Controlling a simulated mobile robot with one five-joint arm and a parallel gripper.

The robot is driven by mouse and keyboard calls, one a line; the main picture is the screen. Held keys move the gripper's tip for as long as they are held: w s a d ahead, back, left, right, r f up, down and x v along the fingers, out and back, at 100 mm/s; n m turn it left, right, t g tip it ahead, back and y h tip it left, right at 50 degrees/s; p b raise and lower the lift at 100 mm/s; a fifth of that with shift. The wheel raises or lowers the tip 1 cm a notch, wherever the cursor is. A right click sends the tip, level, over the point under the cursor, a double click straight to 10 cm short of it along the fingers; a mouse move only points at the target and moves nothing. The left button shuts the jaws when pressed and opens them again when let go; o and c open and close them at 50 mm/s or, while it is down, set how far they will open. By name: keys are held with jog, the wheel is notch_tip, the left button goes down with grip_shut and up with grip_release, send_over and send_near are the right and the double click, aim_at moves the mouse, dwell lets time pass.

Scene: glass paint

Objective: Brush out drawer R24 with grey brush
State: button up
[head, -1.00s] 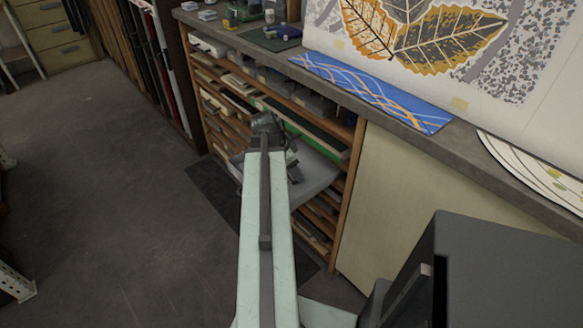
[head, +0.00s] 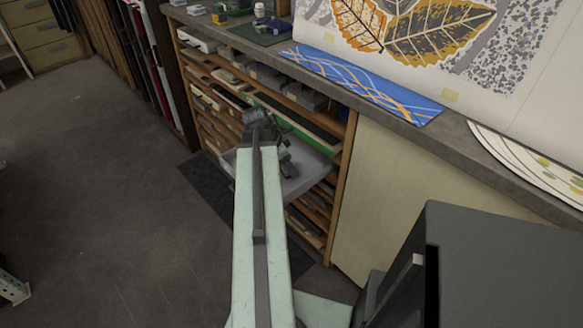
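A shallow grey drawer (head: 308,172) is pulled out of the wooden rack under the workbench. I cannot read any label on it, so I cannot tell if it is R24. My gripper (head: 284,160) is at the far end of my pale green arm, over the open drawer. It is small, dark and partly hidden by the arm's end, so I cannot tell if it is open or shut. I cannot make out the grey brush. Much of the drawer's inside is hidden behind my arm.
The wooden rack (head: 343,188) holds several other shelves and drawers. A grey worktop (head: 462,142) above carries a blue patterned panel (head: 362,82). A pale cabinet panel (head: 400,200) stands right of the rack. Coloured sheets stand upright at the left. The floor (head: 90,180) at left is clear.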

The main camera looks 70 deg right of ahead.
jog(key=shift+w+d, duration=0.35)
jog(key=shift+w, duration=0.35)
jog(key=shift+w+d, duration=0.4)
jog(key=shift+w, duration=0.25)
jog(key=shift+w+d, duration=0.35)
jog(key=shift+w, duration=0.35)
jog(key=shift+w+d, duration=0.5)
jog(key=shift+w, duration=0.35)
jog(key=shift+w+d, duration=0.5)
jog(key=shift+w, duration=0.35)
notch_tip(320, 180, up, 6)
jog(key=p, duration=0.6)
jog(key=shift+s, duration=0.1)
notch_tip(320, 180, up, 3)
jog(key=p, duration=0.3)
